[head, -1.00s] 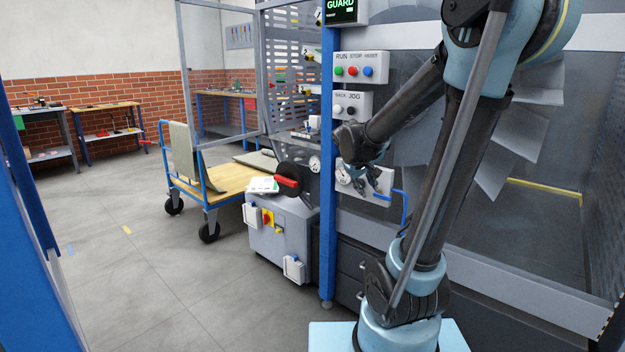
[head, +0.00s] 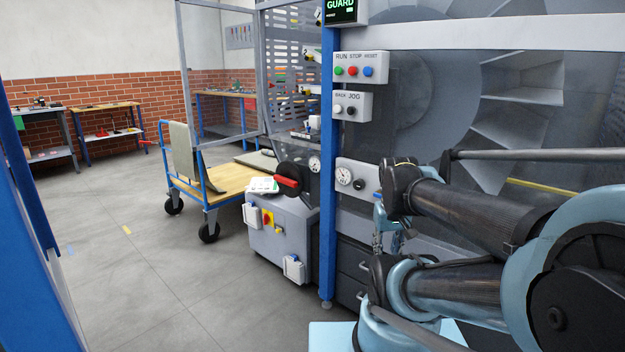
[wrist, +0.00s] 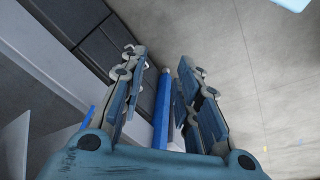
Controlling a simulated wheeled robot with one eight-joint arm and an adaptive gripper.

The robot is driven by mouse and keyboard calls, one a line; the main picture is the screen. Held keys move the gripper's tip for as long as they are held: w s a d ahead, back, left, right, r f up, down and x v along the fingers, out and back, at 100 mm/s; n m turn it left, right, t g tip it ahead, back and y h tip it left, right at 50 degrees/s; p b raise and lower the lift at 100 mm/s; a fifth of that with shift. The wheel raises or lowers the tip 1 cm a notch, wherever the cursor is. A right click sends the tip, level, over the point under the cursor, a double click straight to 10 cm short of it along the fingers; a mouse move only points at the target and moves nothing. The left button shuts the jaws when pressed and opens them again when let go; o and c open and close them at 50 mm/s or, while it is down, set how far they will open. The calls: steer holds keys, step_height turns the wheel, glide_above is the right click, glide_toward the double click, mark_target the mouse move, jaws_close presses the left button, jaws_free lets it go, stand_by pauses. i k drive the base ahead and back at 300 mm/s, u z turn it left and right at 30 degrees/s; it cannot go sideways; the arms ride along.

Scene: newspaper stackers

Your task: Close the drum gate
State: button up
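The drum (head: 520,128) with its pale vanes stands behind a see-through panel at the right of the head view. A white rail (head: 480,32) runs across the upper part of this front. I cannot tell which panel is the gate or how far it stands open. My gripper (head: 388,238) hangs low in front of the machine, right of the blue post (head: 328,200), partly hidden by my arm. In the wrist view my gripper (wrist: 162,62) is open and empty, with the post between its fingers in the picture. A thin blue bar (wrist: 88,116) shows at its left, possibly a handle.
A button box (head: 361,68), a smaller box (head: 351,105) and a gauge (head: 344,176) sit beside the post. Dark drawers (head: 354,262) lie below. A grey cabinet (head: 283,240) and a cart (head: 228,182) stand left. The floor at left is clear.

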mark_target(177, 12)
steer(key=u, duration=1.5)
steer(key=i, duration=5.15)
